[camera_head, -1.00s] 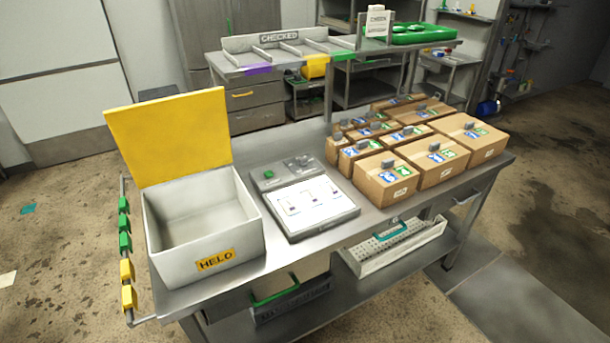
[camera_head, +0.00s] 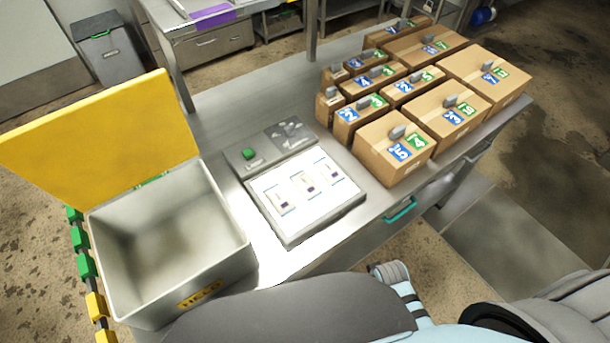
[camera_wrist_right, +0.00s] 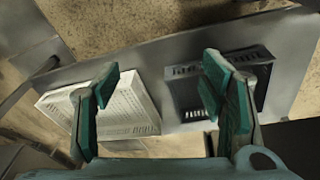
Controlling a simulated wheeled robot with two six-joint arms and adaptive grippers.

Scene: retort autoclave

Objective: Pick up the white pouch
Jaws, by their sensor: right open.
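I cannot make out a white pouch in either view. My right gripper (camera_wrist_right: 160,85) shows in the right wrist view, its two teal fingers wide apart with nothing between them. Past the fingers are a white perforated tray (camera_wrist_right: 125,112) on the left and a dark basket (camera_wrist_right: 185,100) on the right, both on a grey metal surface. The tray's inside is partly hidden by the left finger. My left gripper is in neither view. In the head view only my arm links show along the bottom edge.
A teal handle (camera_head: 400,209) shows below the front edge.

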